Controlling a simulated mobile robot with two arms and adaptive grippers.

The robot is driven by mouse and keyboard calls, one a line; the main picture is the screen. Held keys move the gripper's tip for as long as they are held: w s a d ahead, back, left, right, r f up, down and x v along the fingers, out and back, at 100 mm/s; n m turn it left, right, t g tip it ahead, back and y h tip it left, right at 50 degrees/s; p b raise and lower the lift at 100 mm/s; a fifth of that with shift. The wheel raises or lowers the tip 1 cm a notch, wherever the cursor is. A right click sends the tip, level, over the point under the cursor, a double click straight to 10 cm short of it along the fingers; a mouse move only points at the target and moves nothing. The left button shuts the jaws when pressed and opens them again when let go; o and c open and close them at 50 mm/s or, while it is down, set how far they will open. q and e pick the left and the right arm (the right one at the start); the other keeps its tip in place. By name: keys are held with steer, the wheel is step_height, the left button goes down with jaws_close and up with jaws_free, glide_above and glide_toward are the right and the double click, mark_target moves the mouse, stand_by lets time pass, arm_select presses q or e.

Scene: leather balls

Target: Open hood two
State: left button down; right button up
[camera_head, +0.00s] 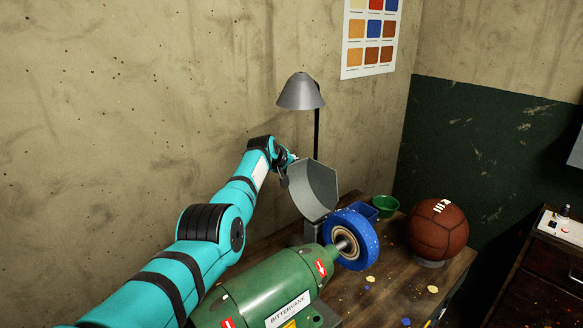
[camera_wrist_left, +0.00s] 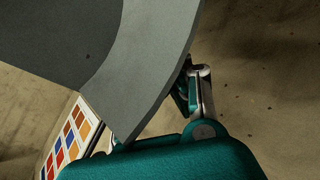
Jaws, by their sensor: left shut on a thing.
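A grey metal hood (camera_head: 314,190) stands tilted up above the blue wheel (camera_head: 352,240) of a green machine (camera_head: 270,290) labelled "BITTERVANK". My left arm reaches in from the left, and my left gripper (camera_head: 287,158) is at the hood's upper left edge, shut on it. The grip itself is small and partly hidden in the head view. In the left wrist view the hood (camera_wrist_left: 150,70) fills the upper left, and a finger of my left gripper (camera_wrist_left: 197,90) shows beside its edge. My right gripper is not in view.
A grey lamp (camera_head: 301,93) stands behind the hood near the wall. A brown leather ball (camera_head: 438,229), a green bowl (camera_head: 385,206) and a blue container (camera_head: 362,208) are on the wooden table (camera_head: 400,285). A wooden cabinet (camera_head: 545,275) stands at the right.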

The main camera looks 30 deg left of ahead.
arm_select(q)
steer(key=shift+s+f, duration=0.2)
steer(key=shift+f, duration=0.35)
steer(key=shift+s+f, duration=0.15)
steer(key=shift+f, duration=0.4)
steer(key=c, duration=1)
jaws_free()
steer(key=shift+s+d, duration=0.1)
steer(key=v, duration=0.4)
steer(key=r+v, duration=0.1)
steer(key=v, duration=0.3)
steer(key=w+v, duration=0.1)
steer(key=v, duration=0.3)
steer(key=shift+s+r, duration=0.2)
steer(key=shift+r, duration=0.3)
